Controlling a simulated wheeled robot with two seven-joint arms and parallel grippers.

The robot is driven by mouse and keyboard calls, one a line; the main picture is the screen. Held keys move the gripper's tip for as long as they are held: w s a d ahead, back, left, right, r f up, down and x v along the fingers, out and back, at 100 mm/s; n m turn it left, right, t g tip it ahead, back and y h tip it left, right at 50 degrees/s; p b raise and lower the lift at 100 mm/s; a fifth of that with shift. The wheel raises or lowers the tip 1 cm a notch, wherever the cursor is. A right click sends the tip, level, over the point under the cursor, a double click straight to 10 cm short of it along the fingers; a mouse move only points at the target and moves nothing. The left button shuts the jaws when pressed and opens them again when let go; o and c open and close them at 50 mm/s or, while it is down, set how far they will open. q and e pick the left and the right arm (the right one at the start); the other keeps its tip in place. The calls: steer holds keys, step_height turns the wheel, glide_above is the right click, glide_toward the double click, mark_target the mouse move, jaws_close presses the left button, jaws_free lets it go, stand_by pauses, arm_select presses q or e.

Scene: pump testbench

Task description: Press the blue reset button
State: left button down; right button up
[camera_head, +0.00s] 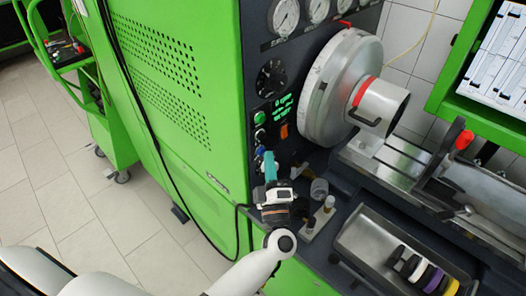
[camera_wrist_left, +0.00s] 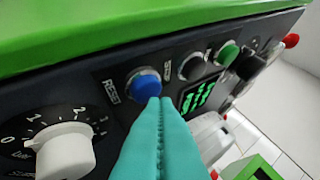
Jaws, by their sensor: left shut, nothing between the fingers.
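The blue reset button (camera_wrist_left: 145,86) sits in a metal ring on the dark control panel, beside a label reading RESET, in the left wrist view. My left gripper (camera_wrist_left: 160,103) has teal fingers pressed together, with nothing between them. Its tips overlap the lower right edge of the button in that view; I cannot tell whether they touch it. In the head view my left gripper (camera_head: 270,157) is at the panel, and its fingers hide part of the button area. My right gripper is not in view.
A white rotary knob (camera_wrist_left: 64,152) is left of the button, and a green button (camera_wrist_left: 228,53) is to its right. A green digital display (camera_wrist_left: 198,96) is close by. In the head view, a large metal drum (camera_head: 340,85) juts out right of the panel.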

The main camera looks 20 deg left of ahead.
arm_select(q)
steer(key=shift+w+a, duration=0.2)
steer(key=shift+a, duration=0.25)
stand_by(0.4)
steer(key=shift+d, duration=0.1)
steer(key=shift+s+d, duration=0.35)
steer(key=shift+d, duration=0.45)
steer(key=shift+d, duration=0.1)
steer(key=d, duration=0.1)
steer(key=s+d, duration=0.1)
steer(key=d, duration=0.2)
steer(key=shift+s+d, duration=0.25)
steer(key=shift+s, duration=0.1)
stand_by(0.6)
